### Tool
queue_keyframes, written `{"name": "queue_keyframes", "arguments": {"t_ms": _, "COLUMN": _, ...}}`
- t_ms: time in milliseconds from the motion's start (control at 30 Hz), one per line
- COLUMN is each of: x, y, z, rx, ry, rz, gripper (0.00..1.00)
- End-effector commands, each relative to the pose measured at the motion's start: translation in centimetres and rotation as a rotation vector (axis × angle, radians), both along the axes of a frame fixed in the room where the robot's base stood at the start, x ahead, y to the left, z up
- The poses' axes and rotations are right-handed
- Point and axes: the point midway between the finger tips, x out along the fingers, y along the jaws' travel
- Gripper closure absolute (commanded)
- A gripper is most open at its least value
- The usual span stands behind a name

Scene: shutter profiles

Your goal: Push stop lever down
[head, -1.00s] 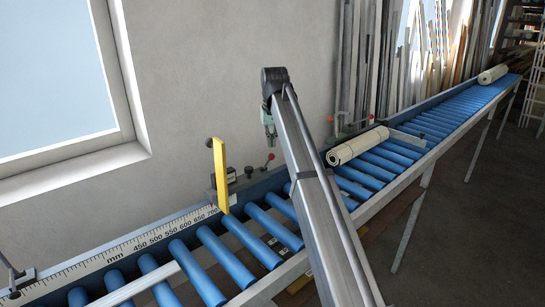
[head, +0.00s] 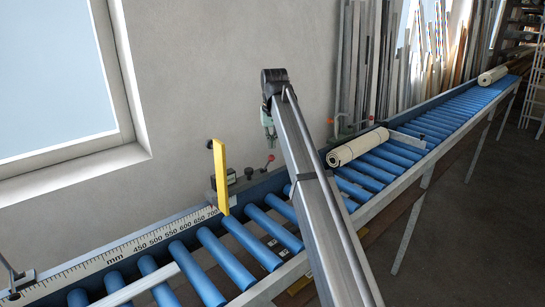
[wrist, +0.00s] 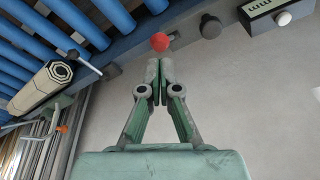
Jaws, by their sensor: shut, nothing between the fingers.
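My gripper (head: 270,140) hangs above the back edge of the roller conveyor in the head view, partly hidden behind my arm. In the wrist view its two fingers (wrist: 160,66) are closed together with nothing between them. A lever's red round knob (wrist: 159,42) lies just beyond the fingertips, apart from them as far as I can see. In the head view the red knob (head: 270,157) shows near the wall, below my gripper, on a thin rod. A yellow stop plate (head: 220,176) stands upright at the end of the millimetre scale (head: 140,243).
Blue rollers (head: 205,265) run along the conveyor. A cream roll (head: 357,147) lies across it on the right, with another roll (head: 493,74) farther off. A black knob (wrist: 211,26) sits beside the red one. Long profiles (head: 370,60) lean against the wall.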

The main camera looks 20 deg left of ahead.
Motion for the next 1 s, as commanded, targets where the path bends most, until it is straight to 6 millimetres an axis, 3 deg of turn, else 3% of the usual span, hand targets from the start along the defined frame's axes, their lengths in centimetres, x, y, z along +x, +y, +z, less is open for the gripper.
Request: {"name": "queue_keyframes", "arguments": {"t_ms": 1000, "x": 0.0, "y": 0.0, "z": -1.1, "rx": 0.001, "ry": -0.001, "rz": 0.0, "gripper": 1.0}}
